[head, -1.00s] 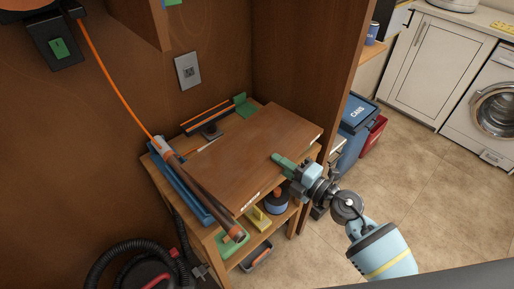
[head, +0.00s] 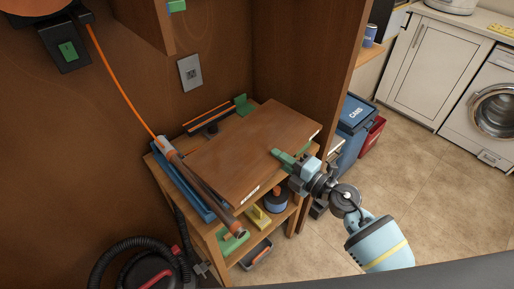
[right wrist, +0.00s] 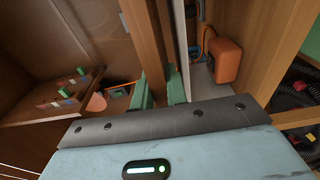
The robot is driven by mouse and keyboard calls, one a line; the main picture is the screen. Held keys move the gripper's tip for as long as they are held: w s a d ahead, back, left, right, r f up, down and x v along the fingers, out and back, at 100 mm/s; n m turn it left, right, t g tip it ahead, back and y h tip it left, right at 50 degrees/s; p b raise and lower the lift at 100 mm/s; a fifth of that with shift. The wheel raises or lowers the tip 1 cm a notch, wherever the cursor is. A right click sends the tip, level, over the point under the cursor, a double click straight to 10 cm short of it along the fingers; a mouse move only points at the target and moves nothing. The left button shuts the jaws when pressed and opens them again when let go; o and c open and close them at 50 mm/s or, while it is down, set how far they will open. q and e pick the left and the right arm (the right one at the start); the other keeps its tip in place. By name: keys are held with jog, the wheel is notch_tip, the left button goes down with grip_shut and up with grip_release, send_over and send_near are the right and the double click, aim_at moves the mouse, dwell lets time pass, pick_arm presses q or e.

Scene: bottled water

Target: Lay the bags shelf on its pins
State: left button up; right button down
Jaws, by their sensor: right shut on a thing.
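The bags shelf appears to be the flat brown board (head: 250,145) in the middle of the head view, over a low wooden unit (head: 224,244). It has small white labels on its front edge. My right gripper (head: 284,158) is shut on the board's front right edge. In the right wrist view, the green fingers (right wrist: 161,92) stand on either side of the board's brown edge (right wrist: 145,40). The board lies roughly flat; I cannot tell whether it touches anything beneath. I cannot make out the pins.
An orange cord (head: 113,84) hangs at left. A tall brown side panel (head: 300,60) stands behind right. Blue and red bins stand right; the floor (head: 430,180) beyond is clear.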

pick_arm(q)
jog(key=shift+w+r, duration=0.3)
jog(key=shift+r, duration=0.1)
pick_arm(e)
jog(key=shift+r, duration=0.45)
jog(key=v, duration=1.2)
dwell(0.5)
jog(key=shift+w, duration=0.1)
dwell(0.4)
